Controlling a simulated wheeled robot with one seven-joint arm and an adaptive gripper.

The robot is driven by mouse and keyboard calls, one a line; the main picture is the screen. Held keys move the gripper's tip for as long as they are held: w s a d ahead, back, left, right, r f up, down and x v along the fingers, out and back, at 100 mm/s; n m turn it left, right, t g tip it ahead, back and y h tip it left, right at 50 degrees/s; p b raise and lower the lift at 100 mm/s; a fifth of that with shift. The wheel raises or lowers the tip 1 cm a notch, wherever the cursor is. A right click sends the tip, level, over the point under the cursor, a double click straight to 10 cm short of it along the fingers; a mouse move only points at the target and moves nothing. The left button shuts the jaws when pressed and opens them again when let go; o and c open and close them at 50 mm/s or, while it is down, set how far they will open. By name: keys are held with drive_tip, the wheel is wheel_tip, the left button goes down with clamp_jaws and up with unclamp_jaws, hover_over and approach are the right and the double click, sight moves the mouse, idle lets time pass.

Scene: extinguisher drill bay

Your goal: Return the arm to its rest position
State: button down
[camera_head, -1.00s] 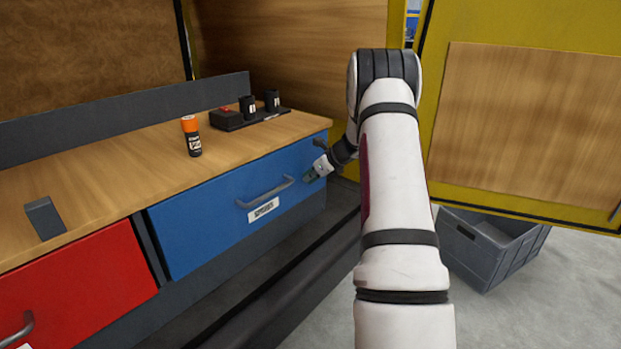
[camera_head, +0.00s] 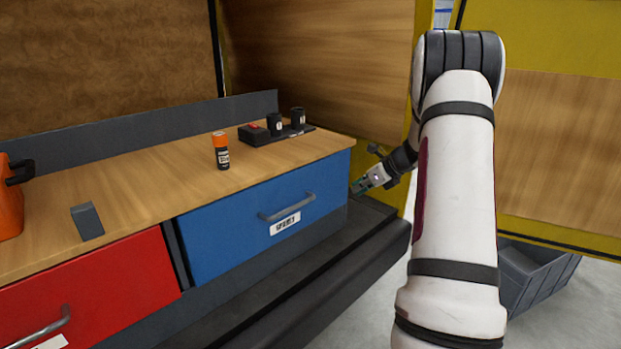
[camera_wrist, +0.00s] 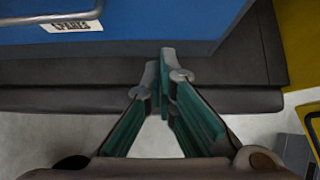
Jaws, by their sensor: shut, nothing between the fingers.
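My gripper (camera_head: 362,187) is at the right end of the blue drawer (camera_head: 240,222) in the head view, apart from its handle. In the wrist view my gripper (camera_wrist: 160,85) has its green-padded fingertips together with nothing between them. It points toward the dark ledge (camera_wrist: 90,98) below the blue drawer front (camera_wrist: 130,22). My arm reaches up the right side of the head view, bent at the elbow, and hides part of the yellow panel behind it.
On the wooden bench top stand an orange-capped bottle (camera_head: 221,152), a dark tray (camera_head: 290,136) with black cups, and a grey block (camera_head: 87,222). A red drawer (camera_head: 100,290) is at left. A grey crate (camera_head: 540,275) stands on the floor at right, beneath a yellow-framed panel (camera_head: 555,150).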

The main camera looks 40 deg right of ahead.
drive_tip(key=s+a+r+n+g+y, duration=0.1)
drive_tip(key=a+r+n, duration=0.5)
drive_tip(key=a, duration=0.7)
drive_tip(key=s+a+r+n+g+y, duration=0.15)
drive_tip(key=a+r+n, duration=0.45)
drive_tip(key=a, duration=0.6)
drive_tip(key=s+a+r+n+g, duration=0.35)
drive_tip(key=s+a+n, duration=0.7)
drive_tip(key=a, duration=0.45)
drive_tip(key=s+a+f+n+g+h, duration=0.1)
drive_tip(key=s+a+n+h, duration=0.1)
drive_tip(key=s+n, duration=0.65)
drive_tip(key=s+a+f+n+g+h, duration=0.1)
drive_tip(key=s+a+f+n, duration=0.2)
drive_tip(key=s, duration=1.1)
wheel_tip(320, 180, up, 17)
drive_tip(key=n+t+p, duration=0.1)
drive_tip(key=t+p, duration=0.2)
drive_tip(key=p, duration=1.1)
drive_tip(key=shift+d, duration=0.3)
